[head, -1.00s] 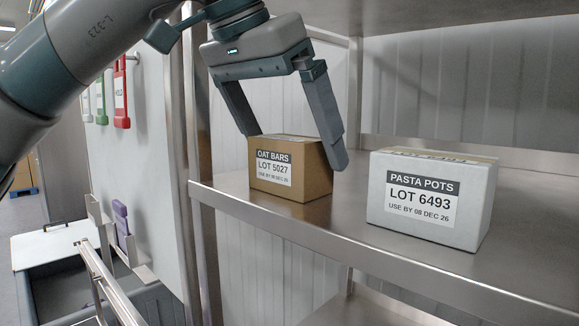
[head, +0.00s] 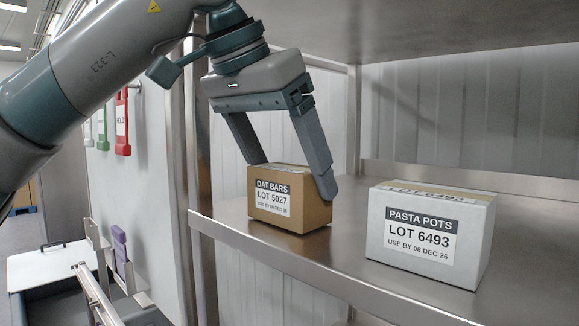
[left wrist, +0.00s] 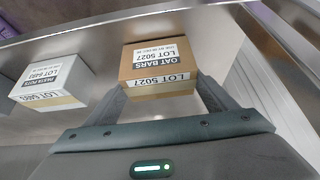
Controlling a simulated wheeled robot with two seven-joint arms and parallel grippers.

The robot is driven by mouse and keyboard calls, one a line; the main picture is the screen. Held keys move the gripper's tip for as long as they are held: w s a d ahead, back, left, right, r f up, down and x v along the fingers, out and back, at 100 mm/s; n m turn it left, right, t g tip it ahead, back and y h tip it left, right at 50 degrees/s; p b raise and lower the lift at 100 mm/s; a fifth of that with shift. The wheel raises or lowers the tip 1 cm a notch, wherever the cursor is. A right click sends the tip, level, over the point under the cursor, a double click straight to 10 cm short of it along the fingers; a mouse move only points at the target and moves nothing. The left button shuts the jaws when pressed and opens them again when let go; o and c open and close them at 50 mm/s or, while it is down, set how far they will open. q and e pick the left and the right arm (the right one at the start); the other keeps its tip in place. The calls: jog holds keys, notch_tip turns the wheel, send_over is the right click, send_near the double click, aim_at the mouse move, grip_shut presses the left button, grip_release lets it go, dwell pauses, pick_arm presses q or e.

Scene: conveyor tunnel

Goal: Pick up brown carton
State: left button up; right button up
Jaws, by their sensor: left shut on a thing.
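The brown carton (head: 288,200), labelled OAT BARS LOT 5027, sits at the left end of a metal shelf. It also shows in the left wrist view (left wrist: 157,88), between the two fingers. My left gripper (head: 290,178) comes down from above and is shut on the brown carton, one finger at each side. The carton's base looks level and on or very close to the shelf; I cannot tell whether there is a gap. My right gripper is not in view.
A white carton (head: 428,236) labelled PASTA POTS LOT 6493 stands to the right on the same shelf (head: 340,250), apart from the brown one. An upper shelf (head: 470,25) hangs above. A metal post (head: 184,150) stands at the left. A grey bin (head: 45,300) is at lower left.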

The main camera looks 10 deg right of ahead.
pick_arm(q)
jog(key=s+a+b, duration=0.3)
jog(key=s+a, duration=0.7)
jog(key=a, duration=0.5)
jog(key=o, duration=0.6)
jog(key=c, duration=0.9)
